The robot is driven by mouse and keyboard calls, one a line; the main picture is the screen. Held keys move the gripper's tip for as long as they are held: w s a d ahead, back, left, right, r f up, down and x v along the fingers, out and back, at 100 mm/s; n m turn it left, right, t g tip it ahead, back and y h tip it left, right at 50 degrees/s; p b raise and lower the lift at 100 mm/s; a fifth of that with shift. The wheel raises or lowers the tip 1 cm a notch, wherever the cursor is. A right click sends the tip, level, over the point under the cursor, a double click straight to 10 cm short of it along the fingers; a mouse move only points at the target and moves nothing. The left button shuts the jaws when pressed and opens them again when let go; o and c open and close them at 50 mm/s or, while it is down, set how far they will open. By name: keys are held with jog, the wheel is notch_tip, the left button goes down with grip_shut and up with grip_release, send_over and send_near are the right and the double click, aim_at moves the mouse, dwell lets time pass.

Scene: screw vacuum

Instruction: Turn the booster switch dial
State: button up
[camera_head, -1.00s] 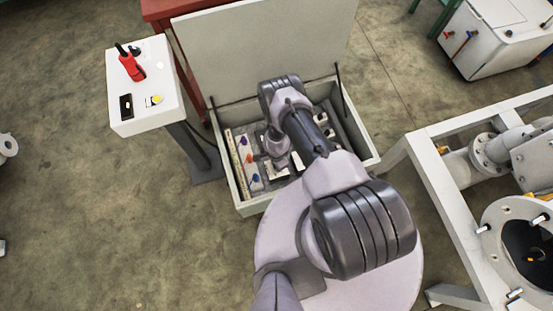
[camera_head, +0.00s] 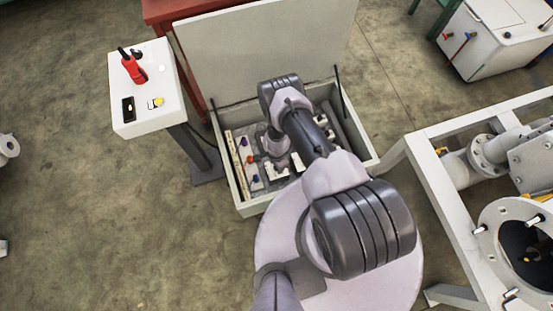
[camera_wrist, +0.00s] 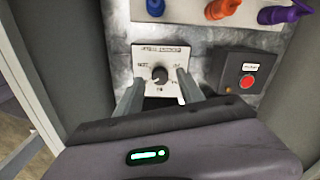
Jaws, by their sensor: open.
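The booster switch dial (camera_wrist: 160,74) is a black round knob on a white printed plate (camera_wrist: 145,55), in the middle of the wrist view. My gripper (camera_wrist: 161,79) is open, with one finger to each side of the knob over the lower part of the plate. A gap shows between the knob and each finger, and I cannot tell how far the tips stand above the plate. In the head view my arm reaches down into the open box (camera_head: 240,197) and hides the dial.
A dark box with a red button (camera_wrist: 247,81) sits close right of the plate. Blue, orange and purple handles line the panel's top edge, the orange one (camera_wrist: 220,9) near the middle. The box's raised lid (camera_head: 265,50) stands behind. A white console (camera_head: 145,85) stands left.

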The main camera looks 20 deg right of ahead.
notch_tip(320, 180, up, 16)
jog(key=p, duration=1.5)
